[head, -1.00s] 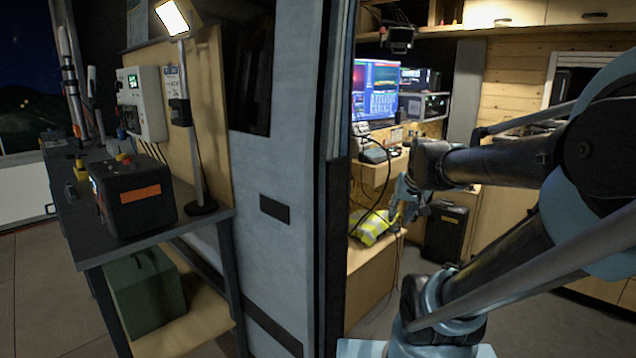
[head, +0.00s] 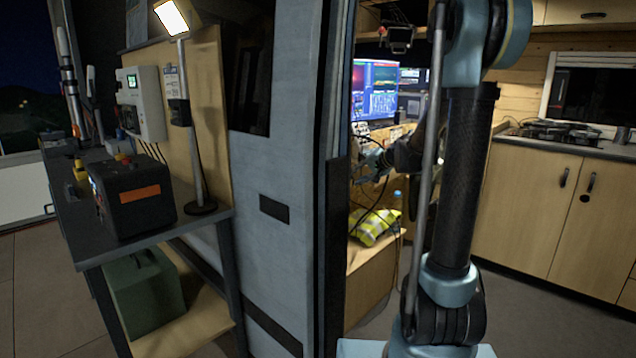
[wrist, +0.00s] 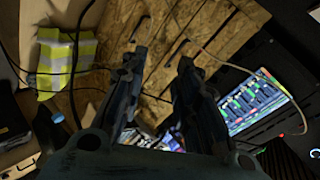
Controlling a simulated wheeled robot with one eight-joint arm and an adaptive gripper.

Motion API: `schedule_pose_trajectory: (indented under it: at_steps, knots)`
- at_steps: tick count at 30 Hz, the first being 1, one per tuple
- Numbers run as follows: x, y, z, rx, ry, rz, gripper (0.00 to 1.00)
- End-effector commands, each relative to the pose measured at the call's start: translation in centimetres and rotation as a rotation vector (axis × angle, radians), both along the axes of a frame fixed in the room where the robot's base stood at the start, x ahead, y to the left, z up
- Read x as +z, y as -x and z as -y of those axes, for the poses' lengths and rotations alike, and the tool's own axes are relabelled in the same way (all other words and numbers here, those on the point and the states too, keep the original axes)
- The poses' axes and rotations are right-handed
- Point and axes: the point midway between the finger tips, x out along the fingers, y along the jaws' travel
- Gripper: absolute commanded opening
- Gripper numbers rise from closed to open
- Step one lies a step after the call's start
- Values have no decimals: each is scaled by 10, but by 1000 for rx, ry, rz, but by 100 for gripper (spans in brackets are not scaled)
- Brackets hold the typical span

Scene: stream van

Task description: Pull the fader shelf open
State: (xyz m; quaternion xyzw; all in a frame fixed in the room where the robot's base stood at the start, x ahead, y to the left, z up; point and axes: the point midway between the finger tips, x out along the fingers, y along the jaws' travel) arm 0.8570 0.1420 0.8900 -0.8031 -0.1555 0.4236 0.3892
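My gripper (wrist: 160,62) is open, its two dark fingers apart with nothing between them in the wrist view. In the head view my gripper (head: 372,161) is inside the van by the desk, partly covered by cables and my arm. In the wrist view a light wooden board (wrist: 222,28) lies just beyond the fingertips, with a small dark handle-like piece near the right fingertip. It may be the fader shelf's front. I cannot tell whether the fingers touch it. The shelf is not clear in the head view.
A yellow hi-vis vest (head: 372,226) lies on the bench below the desk. Black cables (wrist: 76,70) hang close to my gripper. A lit screen (head: 374,90) stands above the desk. The van's door edge (head: 335,200) is left of my arm.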

Motion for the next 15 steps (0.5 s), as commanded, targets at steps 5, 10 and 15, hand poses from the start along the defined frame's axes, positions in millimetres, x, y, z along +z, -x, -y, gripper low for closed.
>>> schedule_pose_trajectory:
  at_steps: [5, 10, 15]
  knots:
    - [-12, -44, -16, -11, -138, -8, 29]
    - [-27, -80, -28, -18, -267, -16, 29]
    - [-45, -112, -37, -26, -392, -25, 29]
